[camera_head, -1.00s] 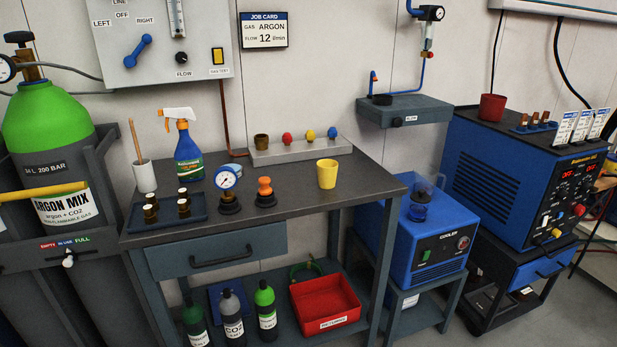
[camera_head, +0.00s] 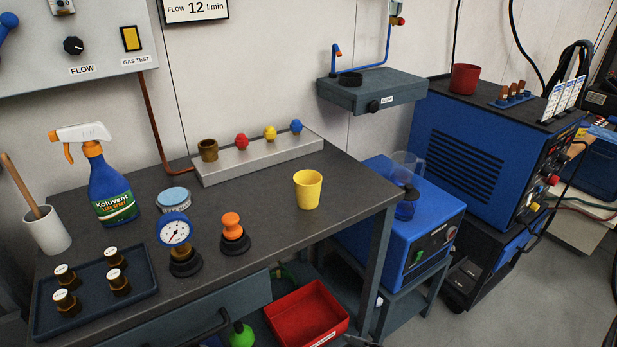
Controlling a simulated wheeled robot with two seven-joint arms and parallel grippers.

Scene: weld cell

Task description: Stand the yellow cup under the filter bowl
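The yellow cup (camera_head: 307,190) stands upright and apart from other things on the dark workbench (camera_head: 275,235), near its right end. What looks like the filter bowl (camera_head: 397,10) hangs on the wall at the top edge of the view, with a red tip at its bottom; its upper part is cut off. Below it a grey wall shelf (camera_head: 375,92) juts out, with a dark ring (camera_head: 347,78) on its left part. The right part of the shelf is bare. Neither of my grippers can be made out.
A rack with colored knobs (camera_head: 260,157) lies behind the cup. A gauge (camera_head: 175,235), an orange-topped piece (camera_head: 232,228), a spray bottle (camera_head: 108,185) and a tray (camera_head: 95,290) stand to its left. The blue cooler (camera_head: 400,225) with a clear jug is right of the bench.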

